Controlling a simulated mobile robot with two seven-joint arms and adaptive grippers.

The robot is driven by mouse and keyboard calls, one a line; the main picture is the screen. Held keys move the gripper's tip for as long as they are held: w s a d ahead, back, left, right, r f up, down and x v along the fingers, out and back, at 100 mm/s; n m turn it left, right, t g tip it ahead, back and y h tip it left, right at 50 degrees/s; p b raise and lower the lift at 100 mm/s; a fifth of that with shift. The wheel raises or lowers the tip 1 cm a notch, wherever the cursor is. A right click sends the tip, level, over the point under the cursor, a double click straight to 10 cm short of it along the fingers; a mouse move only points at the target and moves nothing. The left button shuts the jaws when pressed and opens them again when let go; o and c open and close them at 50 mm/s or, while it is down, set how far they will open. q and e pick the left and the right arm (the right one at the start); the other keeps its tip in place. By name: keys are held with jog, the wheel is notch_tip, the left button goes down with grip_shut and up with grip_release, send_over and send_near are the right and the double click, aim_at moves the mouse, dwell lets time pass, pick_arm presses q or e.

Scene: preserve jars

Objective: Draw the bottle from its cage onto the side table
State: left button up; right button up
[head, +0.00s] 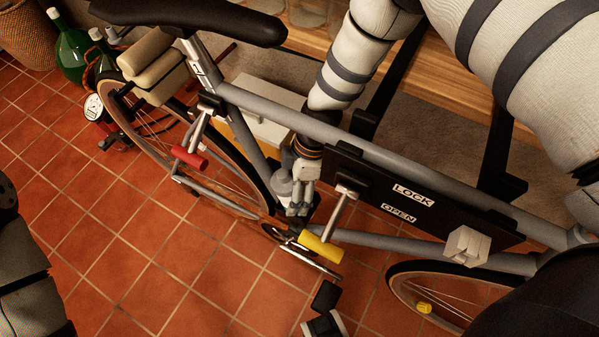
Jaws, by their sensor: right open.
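A grey bottle (283,185) shows in the head view low in the bicycle's frame, beside the seat tube. Its lower part and its cage are largely hidden by the frame and my gripper. My right gripper (299,209) reaches down behind the top tube, with its fingers open and pointing downward, close to the right of the bottle. I cannot tell whether a finger touches the bottle. No surface is clearly identifiable as the side table. Part of my left arm (25,275) shows at the left edge; its gripper is not seen.
The bicycle's top tube (300,122) crosses my right arm. A black plate marked LOCK and OPEN (410,200) and a yellow pedal (320,248) are close right of the gripper. A pale box-like surface (265,105) stands behind. Green bottles (73,45) stand back left.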

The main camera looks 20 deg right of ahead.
aim_at(281, 173)
jog(key=shift+a+f, duration=0.15)
jog(key=shift+f, duration=0.4)
pick_arm(q)
jog(key=shift+s+f, duration=0.1)
pick_arm(e)
jog(key=c, duration=1.3)
pick_arm(q)
jog(key=shift+t, duration=0.5)
jog(key=shift+w+r+p, duration=1.35)
jog(key=shift+r+p, duration=0.05)
jog(key=shift+r, duration=0.1)
pick_arm(e)
jog(key=shift+w+a+r, duration=0.25)
jog(key=shift+w+r, duration=0.1)
jog(key=shift+r, duration=1.05)
jog(key=shift+w+a+r, duration=0.25)
jog(key=shift+w+r, duration=0.05)
jog(key=shift+r, duration=1.1)
jog(key=shift+w+a+r, duration=0.25)
jog(key=shift+w+r, duration=0.1)
jog(key=shift+r, duration=1.05)
jog(key=shift+c, duration=0.4)
jog(key=shift+r, duration=0.1)
